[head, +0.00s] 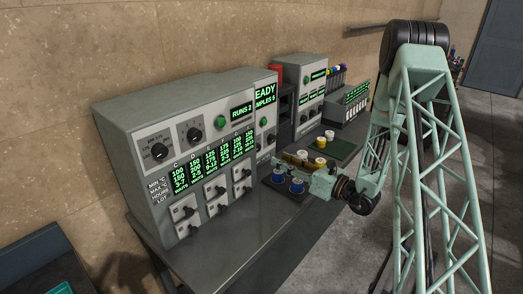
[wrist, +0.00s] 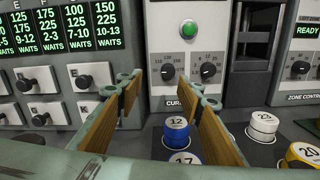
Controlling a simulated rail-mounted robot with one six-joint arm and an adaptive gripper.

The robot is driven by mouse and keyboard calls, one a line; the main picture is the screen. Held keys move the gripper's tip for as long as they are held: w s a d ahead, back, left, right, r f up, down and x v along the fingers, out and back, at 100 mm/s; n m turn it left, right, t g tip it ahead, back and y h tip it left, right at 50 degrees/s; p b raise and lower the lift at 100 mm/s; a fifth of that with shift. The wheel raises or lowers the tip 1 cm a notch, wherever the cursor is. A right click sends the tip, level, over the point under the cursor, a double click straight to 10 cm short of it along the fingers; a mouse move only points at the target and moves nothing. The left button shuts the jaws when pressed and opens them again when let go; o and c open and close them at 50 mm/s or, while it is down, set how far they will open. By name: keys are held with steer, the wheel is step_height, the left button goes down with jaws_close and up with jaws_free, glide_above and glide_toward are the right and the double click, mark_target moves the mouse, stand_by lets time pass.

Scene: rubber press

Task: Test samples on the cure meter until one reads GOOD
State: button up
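My gripper (head: 298,168) is open, its two tan-padded fingers (wrist: 165,88) apart with nothing held between the tips. It hangs over the bench before a grey machine panel (wrist: 187,60) with a green button and two dials; its label is partly hidden. In the head view this panel's screen (head: 264,97) reads "...EADY" and "...MPLES 5". A blue-banded sample jar marked 12 (wrist: 177,131) stands below and beyond the fingers, with another marked 17 (wrist: 184,158) nearer. A white jar (wrist: 263,127) and a yellow jar (wrist: 302,155) stand right of the fingers. No GOOD reading is visible.
A wide cabinet (head: 187,160) with a "RUNS 2" screen, dials and several switches stands left. Another machine (head: 313,95) stands beyond, and a green mat (head: 342,147) with jars lies before it. The front-left bench top (head: 225,255) is clear.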

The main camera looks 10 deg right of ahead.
mark_target(259, 148)
steer(key=shift+w+d+f+m+t+h, duration=0.15)
steer(key=shift+d+f+m+t+h, duration=0.2)
steer(key=shift+d+f, duration=0.35)
steer(key=shift+w, duration=0.1)
steer(key=shift+x, duration=6.8)
steer(key=shift+c, duration=0.7)
steer(key=c, duration=0.7)
